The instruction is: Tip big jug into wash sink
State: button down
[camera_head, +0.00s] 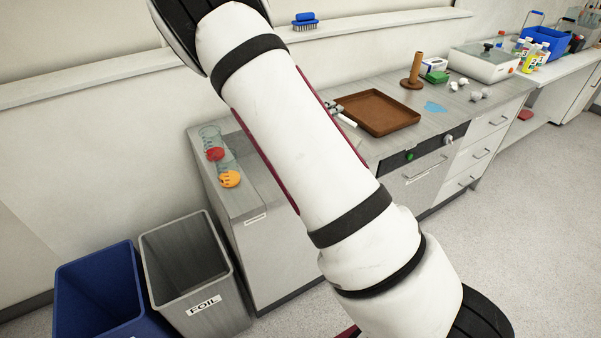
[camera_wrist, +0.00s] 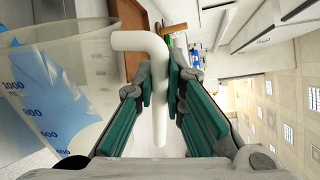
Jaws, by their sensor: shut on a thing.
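The big jug (camera_wrist: 88,78) is clear, with blue marks that include 1000 and 600, and fills the left of the wrist view. My gripper (camera_wrist: 161,88) is shut on the jug's white handle (camera_wrist: 160,125), a bent rod between the green-lined fingers. The jug is strongly tipped: its marks run across the room's upright direction. Blue liquid (camera_wrist: 38,85) shows inside along its wall. The jug's mouth is partly out of frame, so I cannot tell whether liquid is pouring. In the head view my arm hides the jug and most of my gripper. I cannot make out the wash sink.
A brown tray (camera_head: 375,112) and brown cylinder (camera_head: 413,70) are on the counter. A blue patch (camera_head: 434,107) lies right of the tray. Red (camera_head: 215,154) and orange (camera_head: 230,179) items sit at the left end. Blue (camera_head: 100,290) and grey FOIL (camera_head: 190,265) bins stand on the floor.

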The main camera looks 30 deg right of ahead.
jog(key=shift+w+a+f+n+b, duration=0.2)
jog(key=shift+w+a+b, duration=0.05)
jog(key=shift+w, duration=0.15)
jog(key=shift+w+a+f+n+b, duration=0.2)
jog(key=shift+w, duration=0.2)
dwell(0.8)
jog(key=shift+w+a+f+n, duration=0.15)
jog(key=shift+w+a+n, duration=0.2)
jog(key=shift+w, duration=0.2)
dwell(0.9)
